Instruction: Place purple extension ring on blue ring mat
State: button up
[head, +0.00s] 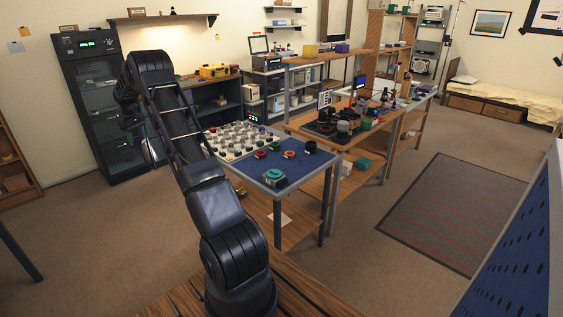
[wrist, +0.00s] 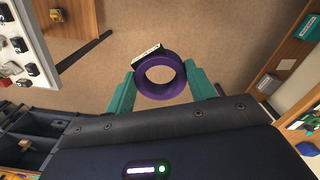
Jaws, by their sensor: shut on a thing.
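In the wrist view, the purple extension ring (wrist: 161,94) sits between the two teal fingers of my gripper (wrist: 160,77), which is shut on it. Its hole faces the camera, with brown floor behind it. A small pale, dark-edged piece shows at the ring's upper edge; I cannot tell whether it belongs to the ring. In the head view, the blue ring mat (head: 301,168) lies on the near table, with several small rings and a teal-topped item on it. My arm reaches up and left of that table; the held ring cannot be made out there.
A white tray (head: 229,156) of several small parts adjoins the mat's left side. A workbench (head: 345,140) crowded with dark lens parts stands behind right. A dark cabinet (head: 99,115) stands at left. The mat's near right part is bare.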

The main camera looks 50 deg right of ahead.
jog(key=s+d+m, duration=0.1)
jog(key=s+d, duration=0.2)
jog(key=d, duration=0.8)
jog(key=s+d+m, duration=0.1)
jog(key=s+d, duration=0.2)
jog(key=d, duration=0.9)
jog(key=m, duration=0.6)
send_over(305, 163)
jog(key=f, duration=2)
jog(key=shift+s+a+f, duration=0.15)
jog(key=shift+s+f, duration=0.05)
jog(key=shift+f, duration=0.15)
jog(key=shift+f, duration=0.15)
jog(key=o, duration=0.9)
jog(key=shift+o, duration=0.6)
